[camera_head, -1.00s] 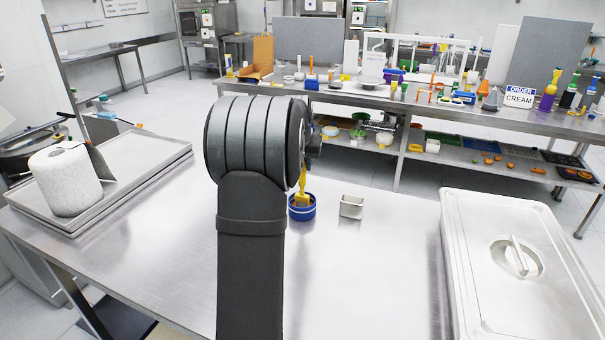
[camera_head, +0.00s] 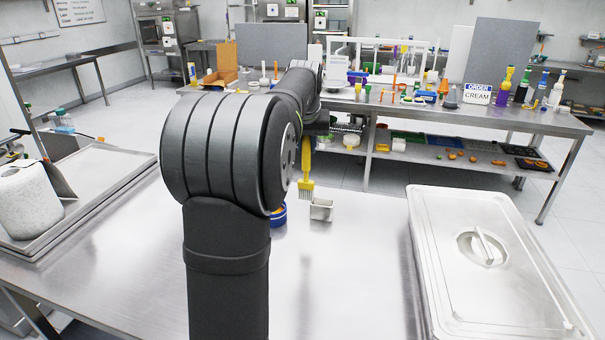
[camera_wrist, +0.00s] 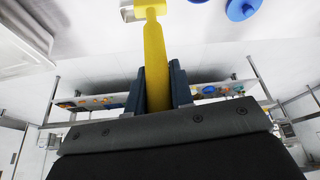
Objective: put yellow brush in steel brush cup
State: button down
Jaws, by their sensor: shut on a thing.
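The yellow brush (camera_head: 305,175) hangs upright, bristles down, above the table. Its bristle end is close to the upper left of the small steel brush cup (camera_head: 321,210), which stands on the table. In the wrist view, my gripper (camera_wrist: 155,85) is shut on the handle of the brush (camera_wrist: 155,58), one dark finger on each side. The steel cup (camera_wrist: 127,13) is partly visible behind the brush head at the top of that view. In the head view my arm hides the gripper's fingers.
A blue round container (camera_head: 278,215) stands left of the steel cup, partly hidden by my arm; it also shows in the wrist view (camera_wrist: 241,9). A large lidded steel pan (camera_head: 470,290) is at the right. A tray (camera_head: 110,175) and paper roll (camera_head: 27,208) are at the left.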

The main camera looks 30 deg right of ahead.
jog(key=w+d, duration=0.3)
jog(key=d, duration=0.4)
notch_tip(320, 180, down, 11)
jog(key=shift+s+d, duration=0.15)
jog(key=shift+d, duration=0.1)
jog(key=c, duration=1.3)
grip_release()
jog(key=shift+f, duration=0.1)
jog(key=shift+o, duration=0.2)
jog(key=v, duration=1.2)
jog(key=shift+s, duration=0.15)
